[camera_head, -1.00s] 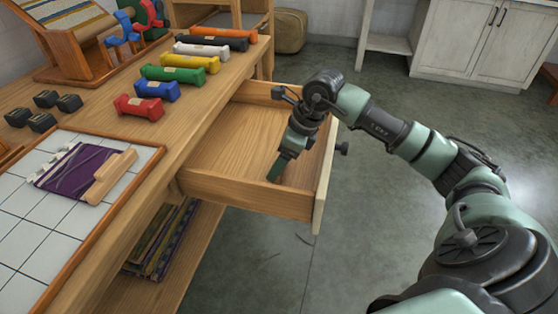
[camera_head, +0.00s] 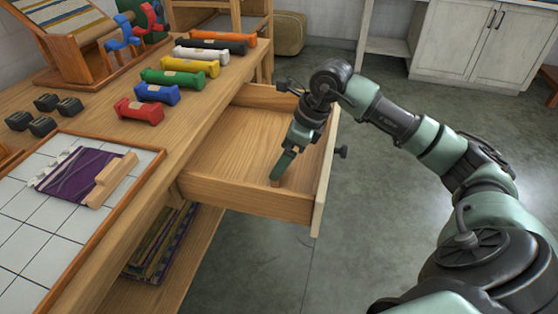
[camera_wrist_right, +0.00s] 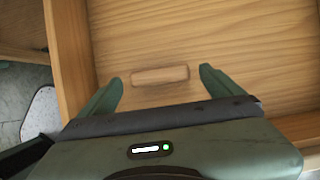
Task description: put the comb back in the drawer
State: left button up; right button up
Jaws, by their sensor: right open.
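The wooden comb (camera_wrist_right: 160,75) lies on the floor of the open drawer (camera_head: 245,208), between the spread fingers of my right gripper (camera_wrist_right: 163,88) in the right wrist view. Only its plain, rounded wooden edge shows there; teeth cannot be made out. In the head view a small part of the comb (camera_head: 275,183) shows below the fingertips. My right gripper (camera_head: 283,166) is open, pointing down inside the drawer near its front panel, with clear wood between fingers and comb. My left gripper is out of view.
The drawer's front panel (camera_head: 325,185) and side walls stand close around the gripper. On the bench, a tiled board (camera_head: 35,240) holds a purple weaving (camera_head: 75,172) with a wooden bar (camera_head: 110,180).

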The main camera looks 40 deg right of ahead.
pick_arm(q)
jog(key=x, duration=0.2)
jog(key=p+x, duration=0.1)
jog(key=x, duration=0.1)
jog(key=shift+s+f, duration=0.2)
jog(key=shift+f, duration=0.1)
pick_arm(e)
jog(key=v, duration=0.8)
jog(key=shift+r, duration=0.4)
jog(key=shift+s+d, duration=0.1)
